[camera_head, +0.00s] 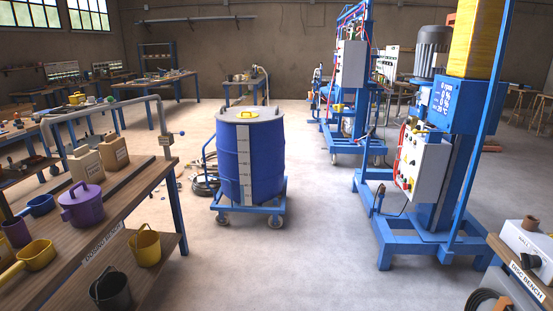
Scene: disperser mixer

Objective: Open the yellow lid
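A large blue drum (262,165) with a pale measuring strip down its front stands upright on a blue wheeled cart (243,204) in the middle of the floor. Its top is a grey cover (270,117). Neither of my grippers is in view.
A wooden bench at left holds a purple lidded pot (82,205), beige canisters (113,151) and scoops; a yellow bucket (147,248) stands lower. A blue mixer frame (432,237) stands at right. A coiled hose (205,184) lies left of the cart. The floor in front is clear.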

